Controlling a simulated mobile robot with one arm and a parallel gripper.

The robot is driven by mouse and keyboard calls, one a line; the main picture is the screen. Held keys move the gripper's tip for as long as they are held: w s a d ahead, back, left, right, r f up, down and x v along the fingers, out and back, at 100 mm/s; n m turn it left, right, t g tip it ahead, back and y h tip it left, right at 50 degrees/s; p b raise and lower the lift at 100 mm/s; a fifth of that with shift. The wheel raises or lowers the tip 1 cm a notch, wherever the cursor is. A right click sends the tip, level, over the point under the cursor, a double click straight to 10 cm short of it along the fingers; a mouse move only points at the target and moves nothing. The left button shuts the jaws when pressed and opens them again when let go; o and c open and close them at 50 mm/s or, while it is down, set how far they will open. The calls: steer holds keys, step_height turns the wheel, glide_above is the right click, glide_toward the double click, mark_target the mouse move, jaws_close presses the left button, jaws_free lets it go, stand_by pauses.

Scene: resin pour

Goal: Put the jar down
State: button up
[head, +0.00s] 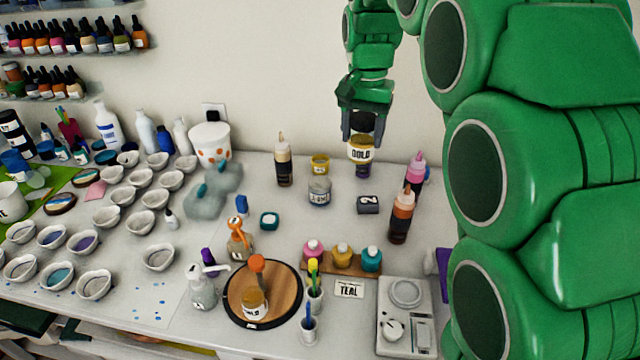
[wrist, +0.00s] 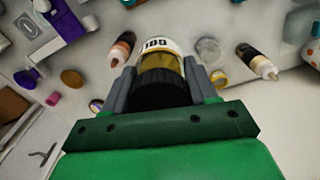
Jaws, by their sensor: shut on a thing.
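The jar hangs upright below the fingers, above the back part of the white table. In the wrist view the jar (wrist: 158,62) sits between the two grey fingers, with its dark lid toward my palm. Behind or below the jar in the head view, a small purple thing (head: 363,171) is partly hidden, so I cannot tell the gap to the table.
A dark block (head: 368,204) lies in front. Bottles (head: 402,215) stand at right. A round wooden turntable (head: 285,283) is nearer the front.

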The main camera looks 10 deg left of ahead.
steer(key=a, duration=0.6)
glide_toward(320, 183)
steer(key=shift+f, duration=1.35)
stand_by(0.5)
steer(key=shift+f, duration=0.15)
steer(key=o, duration=1.1)
